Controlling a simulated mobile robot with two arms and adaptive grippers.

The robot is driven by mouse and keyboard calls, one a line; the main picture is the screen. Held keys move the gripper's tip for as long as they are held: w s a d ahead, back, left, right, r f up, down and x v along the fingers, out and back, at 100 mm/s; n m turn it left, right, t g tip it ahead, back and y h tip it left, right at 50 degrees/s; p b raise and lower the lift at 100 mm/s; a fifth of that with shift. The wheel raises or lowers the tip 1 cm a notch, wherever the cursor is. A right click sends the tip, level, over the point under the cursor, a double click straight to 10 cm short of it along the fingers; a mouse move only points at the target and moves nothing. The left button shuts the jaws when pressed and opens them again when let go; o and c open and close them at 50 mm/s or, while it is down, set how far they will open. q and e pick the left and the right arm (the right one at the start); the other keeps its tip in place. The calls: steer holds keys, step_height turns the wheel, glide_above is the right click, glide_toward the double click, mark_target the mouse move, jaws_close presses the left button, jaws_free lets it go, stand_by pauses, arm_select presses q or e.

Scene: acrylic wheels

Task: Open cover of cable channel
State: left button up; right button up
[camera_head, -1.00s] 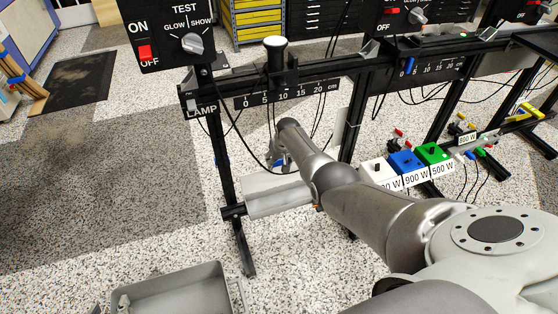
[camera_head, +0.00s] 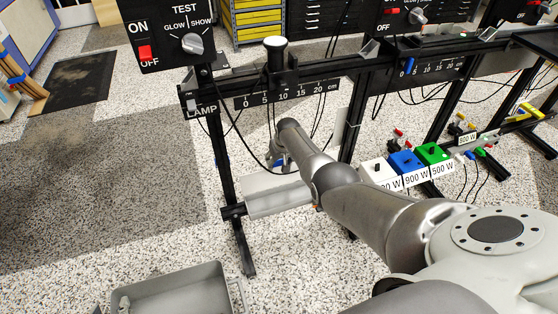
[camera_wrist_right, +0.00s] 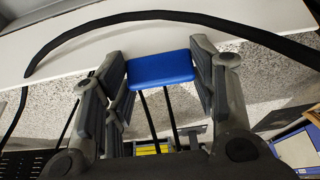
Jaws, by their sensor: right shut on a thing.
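The cable channel (camera_head: 280,202) is a long light grey box low on the black frame in the head view. In the right wrist view a broad white surface (camera_wrist_right: 130,45), which seems to be part of the channel, spans the top. A blue block (camera_wrist_right: 163,69), perhaps a handle on the cover, sits between the fingers of my right gripper (camera_wrist_right: 160,78). The gripper is shut on it. In the head view my right gripper (camera_head: 279,160) is at the channel's upper side, largely hidden by my own arm. Whether the cover is raised is unclear. My left gripper is not in view.
A black cable (camera_wrist_right: 160,17) crosses the white surface; other cables hang from the frame (camera_head: 262,84). White (camera_head: 377,172), blue (camera_head: 407,162) and green (camera_head: 434,153) boxes stand right of my arm. A grey bin (camera_head: 168,292) is at the bottom left.

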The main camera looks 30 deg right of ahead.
steer(key=shift+w+d+r, duration=0.15)
steer(key=shift+w+r, duration=0.1)
steer(key=shift+r, duration=0.05)
steer(key=o, duration=1.5)
steer(key=shift+s, duration=0.1)
steer(key=shift+c, duration=0.2)
steer(key=shift+f, duration=0.15)
steer(key=shift+s, duration=0.15)
steer(key=v, duration=0.7)
steer(key=shift+r, duration=0.2)
